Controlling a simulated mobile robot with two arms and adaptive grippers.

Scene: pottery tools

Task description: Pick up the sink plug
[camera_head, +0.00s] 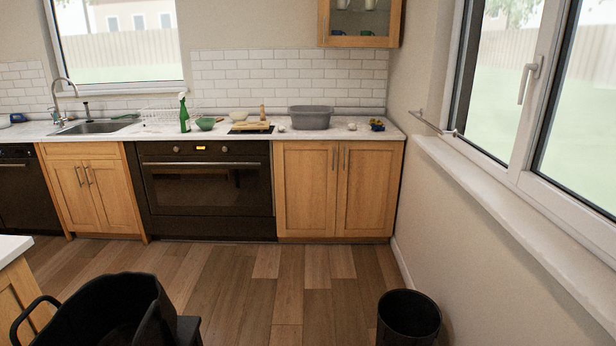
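I cannot make out a sink plug for certain. The sink (95,127) is set into the white counter at the far left, under a tall curved tap (62,96). A small dark upright item (86,109) stands behind the sink. Small pale items (281,128) lie on the counter beside the grey tub, too small to identify. A small dark blue and yellow item (376,125) lies near the counter's right end. Neither of my grippers is in view.
A green spray bottle (184,116), green bowl (206,124), dish rack (165,115) and grey tub (310,117) stand on the counter (340,133). A black bin (408,318) and a black open container (95,310) stand in front. The wooden floor between is clear.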

